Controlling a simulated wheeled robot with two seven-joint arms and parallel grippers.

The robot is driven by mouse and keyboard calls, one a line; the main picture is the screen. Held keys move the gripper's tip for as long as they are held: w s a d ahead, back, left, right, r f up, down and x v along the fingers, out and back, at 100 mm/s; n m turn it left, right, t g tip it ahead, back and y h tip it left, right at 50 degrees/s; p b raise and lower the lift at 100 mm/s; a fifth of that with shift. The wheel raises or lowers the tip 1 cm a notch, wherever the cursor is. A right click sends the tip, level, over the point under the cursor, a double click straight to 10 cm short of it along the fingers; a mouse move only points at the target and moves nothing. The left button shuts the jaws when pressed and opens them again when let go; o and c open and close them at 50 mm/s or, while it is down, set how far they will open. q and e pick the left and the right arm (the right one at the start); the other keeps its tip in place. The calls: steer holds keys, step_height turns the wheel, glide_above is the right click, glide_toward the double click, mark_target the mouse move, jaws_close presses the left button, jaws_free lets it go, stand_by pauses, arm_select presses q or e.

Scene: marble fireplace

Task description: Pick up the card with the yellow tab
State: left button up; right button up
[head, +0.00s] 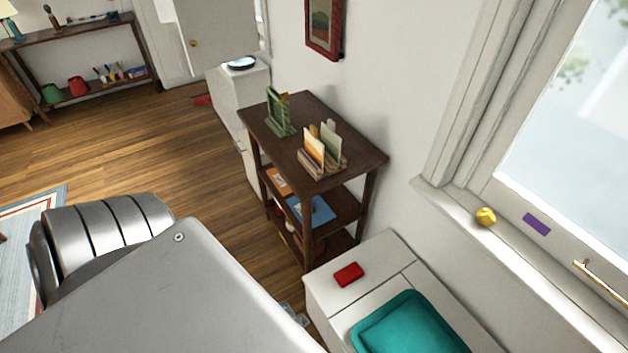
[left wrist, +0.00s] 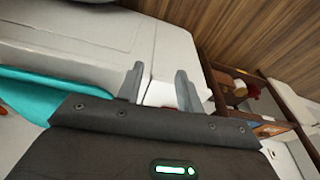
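Several cards stand upright in a wooden holder (head: 335,167) on top of the dark wooden shelf unit (head: 360,158). The tabs are too small to tell which card has the yellow one. My left gripper (left wrist: 160,85) is open in the left wrist view, over the white cabinet top and away from the cards. In the head view my arm hides most of it; only a bit shows low in the middle. My right gripper is not in view.
A green frame-like stand (head: 279,112) shares the shelf top. A white cabinet (head: 375,255) in front bears a red block (head: 348,274) and a teal cushion (head: 412,325). The wall and window sill (head: 455,207) bound the right side. Wood floor (head: 140,140) is open left.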

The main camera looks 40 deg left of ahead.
arm_select(q)
step_height(320, 180, up, 12)
steer(key=w+t+b, duration=0.1)
steer(key=w, duration=0.2)
steer(key=n+t+y+b, duration=0.1)
steer(key=n+y, duration=1.6)
steer(key=y, duration=0.1)
glide_toward(317, 132)
steer(key=p+x, duration=0.1)
steer(key=x, duration=0.5)
steer(key=shift+s+r, duration=0.15)
steer(key=shift+s, duration=0.05)
steer(key=shift+w+a, duration=0.15)
steer(key=shift+a, duration=0.2)
steer(key=shift+a+r+p, duration=0.1)
steer(key=shift+a+p, duration=0.2)
steer(key=p+x, duration=0.1)
steer(key=x, duration=0.2)
steer(key=shift+w+a, duration=0.25)
steer(key=shift+a, duration=0.1)
steer(key=shift+w+a+f, duration=0.15)
steer(key=shift+a+f, duration=0.15)
steer(key=shift+a, duration=0.1)
